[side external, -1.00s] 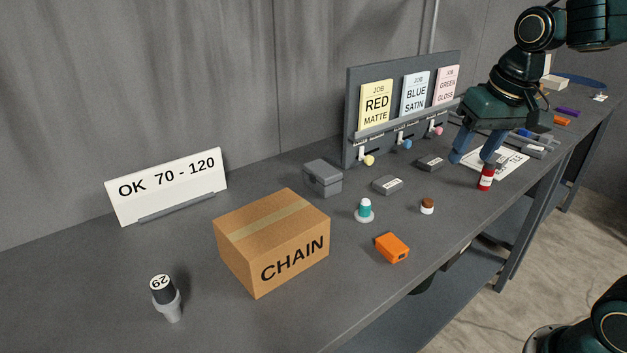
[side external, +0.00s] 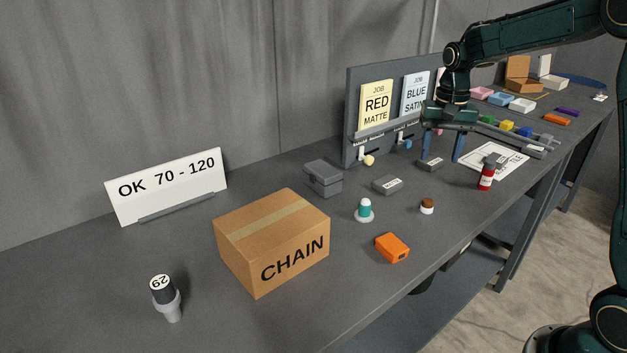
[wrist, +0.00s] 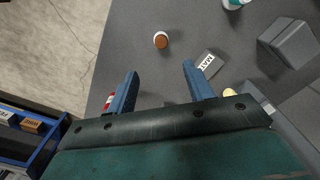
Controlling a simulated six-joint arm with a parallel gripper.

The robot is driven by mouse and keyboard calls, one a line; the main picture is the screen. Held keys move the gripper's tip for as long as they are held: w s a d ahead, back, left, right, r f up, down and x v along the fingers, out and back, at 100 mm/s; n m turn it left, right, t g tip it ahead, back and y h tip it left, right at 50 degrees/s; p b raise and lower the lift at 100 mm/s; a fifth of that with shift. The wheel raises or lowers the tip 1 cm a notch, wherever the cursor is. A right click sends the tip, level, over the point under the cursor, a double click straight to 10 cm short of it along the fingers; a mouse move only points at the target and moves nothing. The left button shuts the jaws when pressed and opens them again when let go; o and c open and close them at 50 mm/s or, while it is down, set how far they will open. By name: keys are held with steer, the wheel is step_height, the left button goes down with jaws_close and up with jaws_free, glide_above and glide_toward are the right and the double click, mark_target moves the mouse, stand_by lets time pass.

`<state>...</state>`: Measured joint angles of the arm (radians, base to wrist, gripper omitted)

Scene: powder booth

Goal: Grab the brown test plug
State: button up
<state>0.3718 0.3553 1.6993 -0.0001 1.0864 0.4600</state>
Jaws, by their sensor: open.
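A small round piece with a brown top and white base (side external: 427,206), which looks like the brown test plug, stands upright on the grey bench. In the wrist view the brown top (wrist: 161,40) shows beyond the fingertips, roughly in line with the gap between them. My gripper (side external: 441,159) is open and empty, pointing down above the bench near the job board, behind the plug and apart from it. Its two blue fingers (wrist: 160,70) also show in the wrist view.
The job board (side external: 354,95) rises behind. The CHAIN carton (side external: 240,262) is left.

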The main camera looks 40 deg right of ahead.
glide_above(428, 200)
steer(key=shift+s+d+f, duration=0.1)
steer(key=shift+s+f, duration=0.05)
steer(key=shift+f, duration=4.15)
steer(key=shift+f, duration=0.1)
steer(key=shift+f, duration=2.5)
steer(key=c, duration=1.1)
